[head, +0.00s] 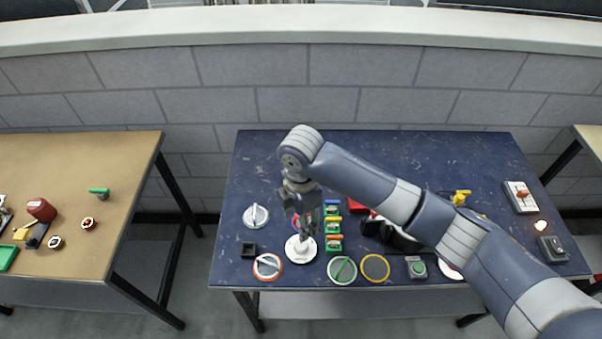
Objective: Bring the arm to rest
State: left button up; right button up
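My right arm reaches in from the lower right across the blue table (440,160), with its wrist bent downward. My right gripper (305,224) hangs over the left part of the table, above or close to a round white disc (299,250). Its dark fingers blend with the tabletop, so I cannot tell whether they are open or hold anything. My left gripper is not in view. A dark object (388,232) with red and white parts lies partly hidden under my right forearm.
A column of small coloured blocks (333,243) stands close to the right of the gripper. Round discs (374,267) line the front edge. A grey switch box (520,196) is at far right. A wooden table (90,160) stands left. The table's back is mostly clear.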

jog(key=s+a+f+m+y, duration=0.2)
jog(key=s+m+y, duration=0.2)
jog(key=s+m, duration=0.4)
jog(key=s+d+m+t+h, duration=0.2)
jog(key=s+d+m, duration=0.5)
jog(key=d, duration=0.5)
jog(key=s+d+m+t+h, duration=0.2)
jog(key=s+d+m, duration=0.45)
jog(key=d, duration=0.45)
notch_tip(320, 180, down, 32)
jog(key=s+g+b, duration=0.1)
jog(key=g+b, duration=0.1)
jog(key=b, duration=0.2)
jog(key=s+d+f+g+b, duration=0.1)
jog(key=s+d+f+b, duration=0.1)
jog(key=s+f, duration=1.4)
notch_tip(320, 180, down, 2)
jog(key=shift+s+d+f+b, duration=0.25)
jog(key=shift+s+b, duration=0.1)
jog(key=shift+b, duration=0.15)
